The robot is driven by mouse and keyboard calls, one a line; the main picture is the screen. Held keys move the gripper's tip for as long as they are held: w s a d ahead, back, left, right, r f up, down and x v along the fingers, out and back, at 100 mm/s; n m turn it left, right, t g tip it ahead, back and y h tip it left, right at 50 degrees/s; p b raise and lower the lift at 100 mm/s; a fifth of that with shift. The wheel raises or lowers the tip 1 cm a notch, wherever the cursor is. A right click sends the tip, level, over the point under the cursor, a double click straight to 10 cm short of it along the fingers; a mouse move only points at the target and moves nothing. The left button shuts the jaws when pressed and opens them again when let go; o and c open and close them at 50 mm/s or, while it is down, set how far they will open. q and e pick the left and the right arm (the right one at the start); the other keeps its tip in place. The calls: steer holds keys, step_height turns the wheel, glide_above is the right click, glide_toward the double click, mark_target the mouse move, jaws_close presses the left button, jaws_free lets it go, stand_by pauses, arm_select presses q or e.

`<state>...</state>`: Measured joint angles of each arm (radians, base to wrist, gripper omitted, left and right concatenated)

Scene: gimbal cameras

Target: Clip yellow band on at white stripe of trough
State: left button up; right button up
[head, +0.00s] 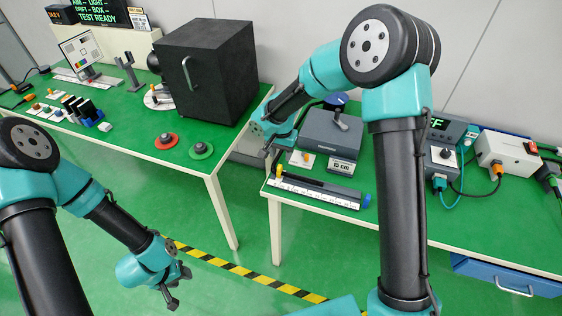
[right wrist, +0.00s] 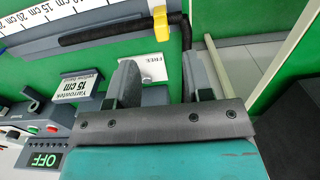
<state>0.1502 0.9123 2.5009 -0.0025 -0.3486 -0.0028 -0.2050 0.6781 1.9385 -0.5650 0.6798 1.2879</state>
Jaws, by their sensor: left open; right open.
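The dark trough (head: 318,187) lies along the front of the right table with a white ruler strip (head: 310,195) before it. A yellow piece (head: 279,170) sits at its left end, also seen in the right wrist view (right wrist: 160,24); a blue piece (head: 366,201) is at the other end. I cannot make out the white stripe. My right gripper (right wrist: 164,72) is open and empty over the "FREE" card (right wrist: 148,68), apart from the yellow piece. My left gripper (head: 178,285) is open and empty over the floor.
A black box (head: 208,72) and red and green discs (head: 166,141) are on the left table. A gap separates the tables. Cabled boxes (head: 505,153) stand at right.

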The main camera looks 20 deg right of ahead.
step_height(320, 180, up, 10)
steer(key=shift+r, duration=0.15)
stand_by(1.5)
steer(key=s+a+f+n, duration=0.1)
steer(key=s+f, duration=0.1)
steer(key=f, duration=0.2)
steer(key=s+a+f+n+g+y, duration=0.1)
steer(key=s+f+n, duration=0.1)
steer(key=f, duration=0.3)
steer(key=s+a+f+n+y, duration=0.1)
steer(key=s+f+n, duration=0.1)
steer(key=s+f, duration=0.2)
steer(key=shift+a+f, duration=0.1)
steer(key=shift+f, duration=0.25)
steer(key=s+d+f+t+y, duration=0.1)
steer(key=s+d+f, duration=0.3)
steer(key=s+f, duration=0.4)
steer(key=s+d+f, duration=0.4)
steer(key=s+f, duration=0.4)
steer(key=f, duration=0.1)
steer(key=shift+s+d+f+t+y, duration=0.15)
steer(key=shift+s+f+t+y, duration=0.1)
steer(key=shift+f+t+y, duration=0.15)
